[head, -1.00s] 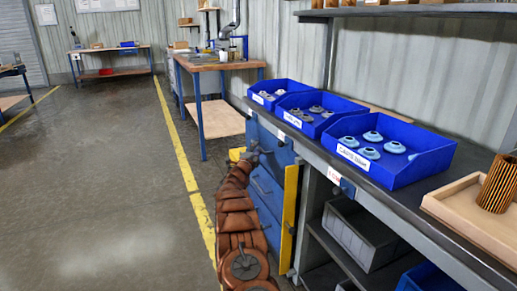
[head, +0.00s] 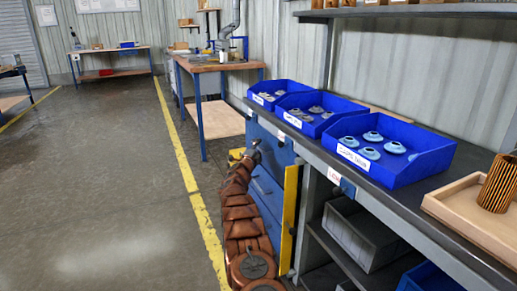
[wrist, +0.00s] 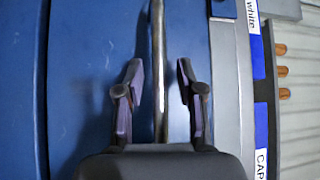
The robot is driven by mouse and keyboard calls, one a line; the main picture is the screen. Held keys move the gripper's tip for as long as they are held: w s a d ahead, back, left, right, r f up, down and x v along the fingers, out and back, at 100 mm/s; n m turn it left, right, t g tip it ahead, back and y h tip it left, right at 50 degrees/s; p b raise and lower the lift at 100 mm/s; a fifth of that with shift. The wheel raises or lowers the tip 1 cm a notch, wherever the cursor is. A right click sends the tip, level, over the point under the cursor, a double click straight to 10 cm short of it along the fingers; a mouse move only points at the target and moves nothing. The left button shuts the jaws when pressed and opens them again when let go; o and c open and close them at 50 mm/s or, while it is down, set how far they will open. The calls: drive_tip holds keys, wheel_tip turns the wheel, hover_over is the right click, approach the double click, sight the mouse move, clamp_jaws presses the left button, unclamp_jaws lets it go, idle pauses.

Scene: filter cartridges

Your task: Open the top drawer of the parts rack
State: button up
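A shiny bar handle (wrist: 158,50) runs up the wrist view across that front. My gripper (wrist: 160,90) is open, with one finger on each side of the bar and a visible gap on both sides. In the head view my gripper (head: 253,150) is small and dark at the upper part of the rack, and my arm partly hides the drawer fronts.
Blue bins (head: 405,165) with parts stand on the bench top (head: 325,155), above the rack. A yellow upright panel (head: 289,215) is at the rack's near side. A wooden-topped table (head: 218,65) stands beyond. The floor to the left is open, with a yellow line (head: 205,220).

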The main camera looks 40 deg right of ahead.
clamp_jaws()
idle(0.5)
